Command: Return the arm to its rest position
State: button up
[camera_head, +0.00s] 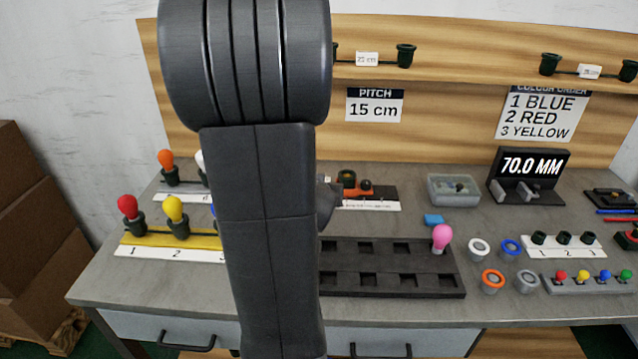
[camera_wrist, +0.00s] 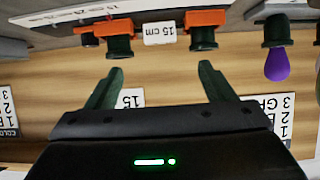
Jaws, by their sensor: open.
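My gripper (camera_wrist: 160,82) shows in the wrist view with its two green-black fingers spread apart and nothing between them. In the head view my dark grey arm stands large across the left middle and hides part of the bench; the gripper cannot be made out there. A purple bulb (camera_wrist: 277,65) in a dark socket is at the right.
The grey bench (camera_head: 130,280) holds a black slotted tray (camera_head: 390,290) with a pink bulb (camera_head: 442,236), a yellow strip (camera_head: 150,239) with bulbs, a clear bin (camera_head: 453,190), and a black "70.0 MM" gauge (camera_head: 530,165). A wooden back panel (camera_head: 450,110) stands behind. Cardboard boxes (camera_head: 30,220) are at left.

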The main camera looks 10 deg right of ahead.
jog(key=shift+s+r, duration=0.2)
jog(key=shift+s, duration=0.2)
jog(key=shift+w+f, duration=0.1)
jog(key=shift+w, duration=0.05)
jog(key=b+x, duration=0.2)
jog(key=x, duration=0.9)
